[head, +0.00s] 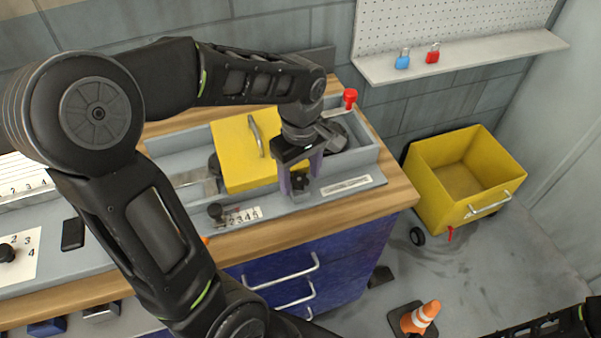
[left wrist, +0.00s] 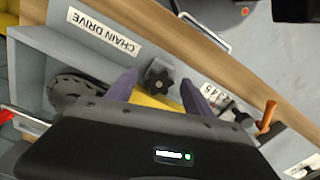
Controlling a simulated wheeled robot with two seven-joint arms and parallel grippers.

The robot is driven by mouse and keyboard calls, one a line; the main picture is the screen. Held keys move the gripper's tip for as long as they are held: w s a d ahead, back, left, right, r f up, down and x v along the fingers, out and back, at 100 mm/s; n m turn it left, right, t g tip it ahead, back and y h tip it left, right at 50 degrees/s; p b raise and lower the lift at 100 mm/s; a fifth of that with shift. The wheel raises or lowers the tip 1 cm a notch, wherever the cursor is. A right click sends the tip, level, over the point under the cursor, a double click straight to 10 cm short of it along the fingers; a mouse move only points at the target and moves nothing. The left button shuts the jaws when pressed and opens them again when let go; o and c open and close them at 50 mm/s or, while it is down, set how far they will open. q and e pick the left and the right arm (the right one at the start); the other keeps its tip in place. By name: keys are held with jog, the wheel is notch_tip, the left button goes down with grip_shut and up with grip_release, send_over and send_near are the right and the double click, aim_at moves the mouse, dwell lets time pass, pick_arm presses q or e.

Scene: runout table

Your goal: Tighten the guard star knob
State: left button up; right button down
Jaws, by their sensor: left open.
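The black star knob (head: 299,181) sits on the grey front ledge of the machine, at the lower right of the yellow guard (head: 236,155). In the left wrist view the star knob (left wrist: 159,76) shows between the two purple fingers. My left gripper (head: 301,177) points down over the knob with its fingers open on either side of it. The left wrist view shows the gripper (left wrist: 159,82) with a gap between each finger and the knob. I cannot tell how far down around the knob the fingertips reach. My right gripper is out of view.
A red-topped lever (head: 350,98) stands behind my left gripper. A small black knob (head: 215,211) by a number scale is to the left. The "CHAIN DRIVE" label (left wrist: 103,33) lies on the ledge.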

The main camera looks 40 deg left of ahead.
pick_arm(q)
jog(key=shift+c, duration=0.2)
grip_shut()
dwell(0.4)
jog(key=shift+m, duration=0.5)
jog(key=m, duration=0.3)
jog(key=shift+b, duration=0.3)
jog(key=shift+a+m, duration=0.1)
jog(key=shift+m, duration=1.8)
jog(key=shift+o, duration=0.2)
grip_release()
